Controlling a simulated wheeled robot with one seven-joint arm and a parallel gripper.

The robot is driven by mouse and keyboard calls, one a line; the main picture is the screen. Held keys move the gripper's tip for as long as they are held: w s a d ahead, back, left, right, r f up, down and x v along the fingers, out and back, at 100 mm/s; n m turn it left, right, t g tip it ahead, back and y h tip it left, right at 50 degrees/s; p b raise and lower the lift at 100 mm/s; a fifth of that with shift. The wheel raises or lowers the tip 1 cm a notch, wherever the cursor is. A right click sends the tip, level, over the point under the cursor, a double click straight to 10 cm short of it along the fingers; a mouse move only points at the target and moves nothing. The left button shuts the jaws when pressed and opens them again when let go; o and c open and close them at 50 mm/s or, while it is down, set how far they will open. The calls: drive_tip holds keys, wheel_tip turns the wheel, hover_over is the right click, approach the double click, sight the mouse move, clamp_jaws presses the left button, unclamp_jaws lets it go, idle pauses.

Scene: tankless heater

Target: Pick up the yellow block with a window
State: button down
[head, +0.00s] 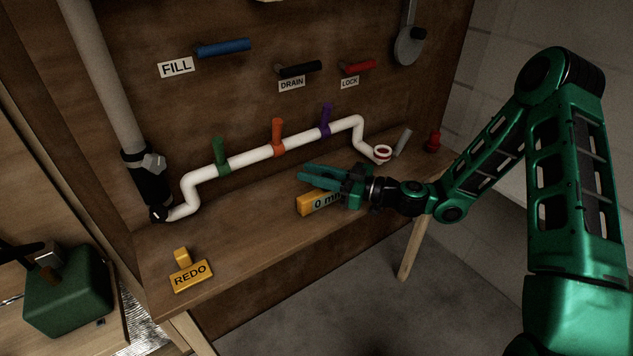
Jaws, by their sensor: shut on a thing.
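The gripper is shut on the block. The fingers and wrist cover the block's top and right end. I cannot tell whether the block touches the shelf or is slightly above it.
A white pipe (250,157) with green, orange and purple valve handles runs behind the block. A yellow REDO block (190,275) sits at the shelf's left. A red object (433,142) and a grey piece (403,142) stand at the right. The shelf between REDO and the gripper is clear.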

drive_tip(key=shift+r, duration=0.5)
drive_tip(key=s+a+r, duration=0.4)
drive_tip(key=s+r, duration=0.6)
drive_tip(key=shift+s+a, duration=0.3)
drive_tip(key=shift+s, duration=0.1)
